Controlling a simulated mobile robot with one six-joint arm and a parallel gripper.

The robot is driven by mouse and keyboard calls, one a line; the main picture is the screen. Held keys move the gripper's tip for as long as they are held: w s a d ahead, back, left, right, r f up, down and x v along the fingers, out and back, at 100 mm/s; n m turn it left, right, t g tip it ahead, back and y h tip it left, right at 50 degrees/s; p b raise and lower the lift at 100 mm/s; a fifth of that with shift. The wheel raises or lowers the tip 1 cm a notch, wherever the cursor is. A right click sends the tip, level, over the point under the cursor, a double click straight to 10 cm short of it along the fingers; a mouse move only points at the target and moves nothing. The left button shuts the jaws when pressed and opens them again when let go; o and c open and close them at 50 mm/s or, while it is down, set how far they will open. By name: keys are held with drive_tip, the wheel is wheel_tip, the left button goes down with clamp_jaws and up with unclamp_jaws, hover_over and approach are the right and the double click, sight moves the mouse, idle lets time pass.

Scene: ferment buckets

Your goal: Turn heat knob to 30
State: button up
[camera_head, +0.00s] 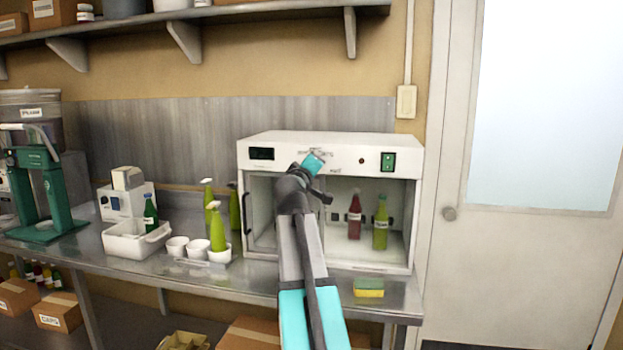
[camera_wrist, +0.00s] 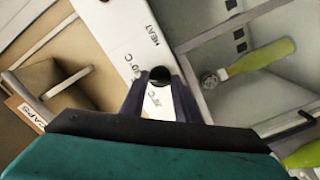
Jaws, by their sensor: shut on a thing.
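The white heating cabinet (camera_head: 400,145) stands on the metal bench, with its control panel along the top front. In the wrist view, the round black heat knob (camera_wrist: 158,76) sits on the white panel, with a HEAT label and temperature marks printed around it. My gripper (camera_wrist: 158,84) has its two dark fingers on either side of the knob and is shut on it. In the head view my gripper (camera_head: 313,162) is at the middle of the panel and hides the knob. The knob's pointer cannot be made out, so its setting is unclear.
A dark display (camera_head: 262,154) and a green switch (camera_head: 388,161) flank my gripper. A red bottle (camera_head: 354,216) and a green bottle (camera_head: 380,224) stand inside the cabinet. A sponge (camera_head: 369,288) lies at the bench front.

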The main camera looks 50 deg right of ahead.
drive_tip(key=shift+d+r+m+b, duration=0.1)
drive_tip(key=shift+r+m+b, duration=0.1)
drive_tip(key=shift+m+b, duration=0.65)
drive_tip(key=o, duration=1)
drive_tip(key=shift+s+d, duration=0.1)
drive_tip(key=shift+o, duration=0.2)
drive_tip(key=shift+f, duration=0.1)
drive_tip(key=v, duration=1.4)
